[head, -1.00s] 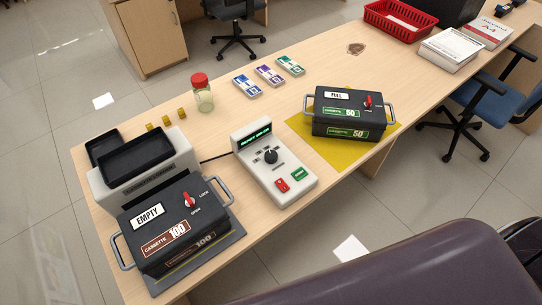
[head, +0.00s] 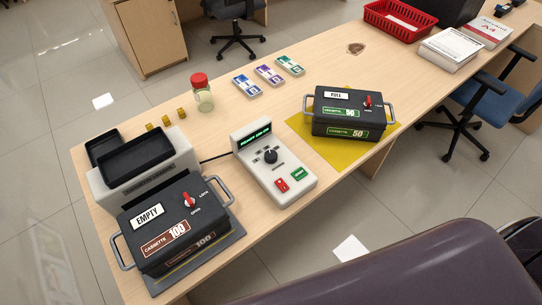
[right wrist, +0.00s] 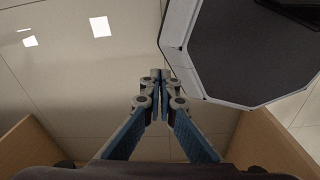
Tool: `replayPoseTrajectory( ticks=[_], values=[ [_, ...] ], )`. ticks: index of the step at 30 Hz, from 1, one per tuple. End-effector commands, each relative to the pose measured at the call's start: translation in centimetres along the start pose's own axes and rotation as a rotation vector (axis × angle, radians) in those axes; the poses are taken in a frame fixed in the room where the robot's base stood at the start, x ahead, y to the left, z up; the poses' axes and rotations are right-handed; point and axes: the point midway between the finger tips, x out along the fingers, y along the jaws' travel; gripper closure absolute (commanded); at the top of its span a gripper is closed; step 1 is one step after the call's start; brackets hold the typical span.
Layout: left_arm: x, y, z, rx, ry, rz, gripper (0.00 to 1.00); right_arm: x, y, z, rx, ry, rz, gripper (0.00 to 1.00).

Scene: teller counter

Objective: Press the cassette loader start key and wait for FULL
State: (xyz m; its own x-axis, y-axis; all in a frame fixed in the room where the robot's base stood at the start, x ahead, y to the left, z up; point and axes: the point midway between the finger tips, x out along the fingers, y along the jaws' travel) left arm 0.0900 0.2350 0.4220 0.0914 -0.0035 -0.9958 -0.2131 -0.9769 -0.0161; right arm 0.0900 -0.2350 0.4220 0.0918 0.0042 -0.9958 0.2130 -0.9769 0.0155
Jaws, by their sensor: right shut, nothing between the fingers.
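The cassette marked 100 (head: 167,240) sits at the front left of the counter in front of the loader (head: 140,172). Its label reads EMPTY and its red lever (head: 188,199) is near the LOCK and OPEN marks. The control box (head: 272,165) stands in the middle, with a lit green display (head: 253,138), a black knob (head: 270,156), a red key (head: 282,185) and a green key (head: 299,174). A cassette marked 50 (head: 348,112), labelled FULL, lies on a yellow mat (head: 308,136). My right gripper (right wrist: 160,75) is shut and empty in the right wrist view. My left gripper is not in view.
A jar with a red lid (head: 203,93), several small yellow blocks (head: 167,119) and banded note bundles (head: 269,75) stand along the back. A red basket (head: 399,20) and paper stacks (head: 449,49) are at the far right. Counter behind the control box is clear.

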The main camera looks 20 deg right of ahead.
Motion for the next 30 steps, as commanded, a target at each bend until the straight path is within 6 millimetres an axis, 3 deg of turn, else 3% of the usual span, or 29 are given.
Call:
replayPoseTrajectory(
  ticks=[5,11,20,30],
  values=[
    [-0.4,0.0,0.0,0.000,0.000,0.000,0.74,-0.6,0.8,-1.2,0.022,0.013,0.007,1.00],
    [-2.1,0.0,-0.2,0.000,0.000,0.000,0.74,-3.8,3.1,-7.4,0.144,0.077,0.017,1.00],
    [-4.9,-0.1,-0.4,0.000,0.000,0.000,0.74,-12.5,5.8,-18.9,0.384,0.199,-0.020,1.00],
    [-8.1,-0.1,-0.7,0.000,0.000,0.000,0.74,-25.7,5.3,-29.0,0.602,0.302,-0.140,1.00]
  ],
)
